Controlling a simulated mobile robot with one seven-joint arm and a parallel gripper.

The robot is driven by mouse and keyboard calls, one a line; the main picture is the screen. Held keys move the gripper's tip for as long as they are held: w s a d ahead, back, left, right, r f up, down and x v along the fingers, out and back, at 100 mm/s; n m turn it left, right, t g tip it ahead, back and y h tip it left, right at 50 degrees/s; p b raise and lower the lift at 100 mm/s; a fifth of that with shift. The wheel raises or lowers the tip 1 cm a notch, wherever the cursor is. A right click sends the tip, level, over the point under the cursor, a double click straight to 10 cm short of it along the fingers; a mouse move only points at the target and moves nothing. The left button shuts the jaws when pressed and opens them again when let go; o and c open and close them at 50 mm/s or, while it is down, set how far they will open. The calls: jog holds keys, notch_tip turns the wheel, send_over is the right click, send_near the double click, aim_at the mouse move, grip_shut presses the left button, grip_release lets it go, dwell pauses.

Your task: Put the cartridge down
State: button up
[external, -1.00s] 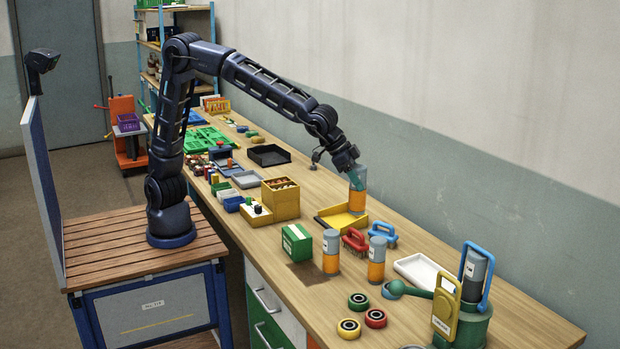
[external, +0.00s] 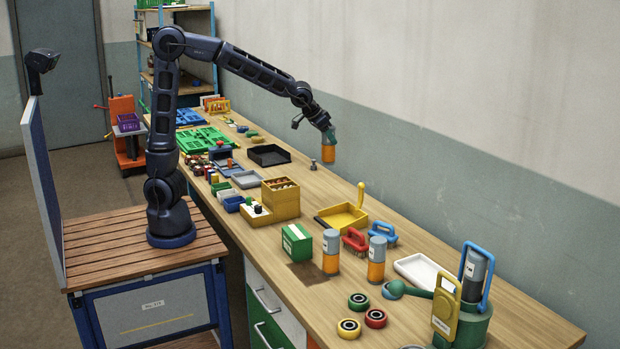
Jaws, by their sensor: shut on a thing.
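My gripper (external: 328,134) is shut on a cartridge (external: 328,154), which has an orange lower part and hangs upright in the air above the far side of the workbench. The cartridge's upper part is mostly hidden by the gripper. Two similar grey and orange cartridges stand upright on the bench, one (external: 331,263) beside the green box and one (external: 376,271) to its right. Another grey cylinder (external: 474,273) sits in the green holder with a blue handle at the right.
A green box (external: 297,243), yellow drawer box (external: 281,207), white tray (external: 420,268) and black tray (external: 269,155) stand around. Bare wood lies behind the dustpan.

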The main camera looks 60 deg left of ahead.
jog(key=s+a+n+y, duration=0.2)
jog(key=s+a+n, duration=0.1)
jog(key=a, duration=1.6)
notch_tip(320, 180, down, 21)
jog(key=shift+s, duration=0.15)
jog(key=shift+f, duration=0.1)
jog(key=o, duration=1.2)
